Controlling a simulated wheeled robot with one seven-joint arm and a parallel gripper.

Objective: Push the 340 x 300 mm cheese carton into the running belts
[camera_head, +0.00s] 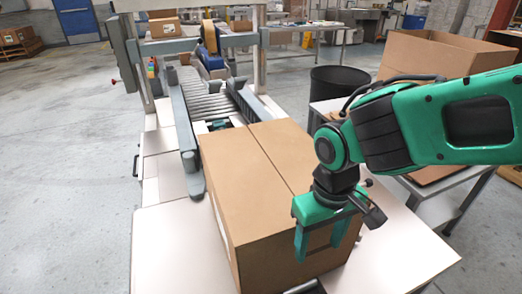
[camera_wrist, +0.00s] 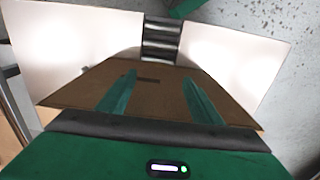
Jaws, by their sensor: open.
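The closed brown cheese carton (camera_head: 250,185) sits on the pale infeed table (camera_head: 165,245) of a carton-sealing machine. Its far end is at the mouth of the machine, by the near end of the grey left side rail (camera_head: 186,145). Dark rollers (camera_head: 212,107) run on beyond it between the rails. My gripper (camera_head: 320,243) is open and empty, its two green fingers pointing down in front of the carton's near face. In the wrist view the fingers lie over a brown carton face (camera_wrist: 155,103); I cannot tell whether they touch it. The belts' running cannot be seen.
The machine frame (camera_head: 135,70) carries a tan tape roll (camera_head: 210,37) above the rollers. To the right stand a black bin (camera_head: 338,82) and an open carton (camera_head: 430,58) on a side table.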

